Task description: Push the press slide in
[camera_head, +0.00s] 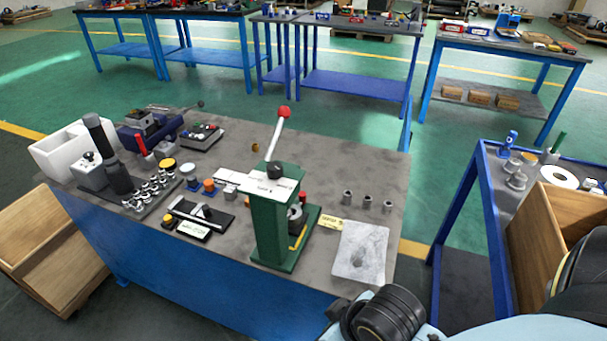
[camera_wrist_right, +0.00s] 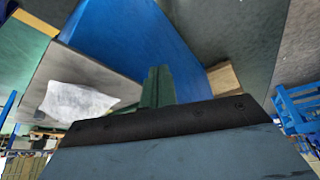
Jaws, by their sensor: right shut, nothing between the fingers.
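The green press (camera_head: 270,228) stands upright near the front edge of the grey-topped bench. Its white lever with a red ball (camera_head: 284,112) points up and slightly right. Behind the column, a green base with a yellow-edged part (camera_head: 297,236) and a round metal part shows; the column hides much of it, so I cannot tell how far the slide is in. In the right wrist view the press (camera_wrist_right: 157,87) appears beyond my right gripper (camera_wrist_right: 170,118). That gripper is shut and empty, apart from the press; its fingertips are hard to make out. My left gripper is out of view.
A pale sheet (camera_head: 361,251) and several small metal cylinders (camera_head: 367,201) are right of the press. A labelled black fixture (camera_head: 198,216), metal parts and a white bin (camera_head: 72,150) are to its left. A blue-framed cart (camera_head: 488,205) with a wooden box stands right.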

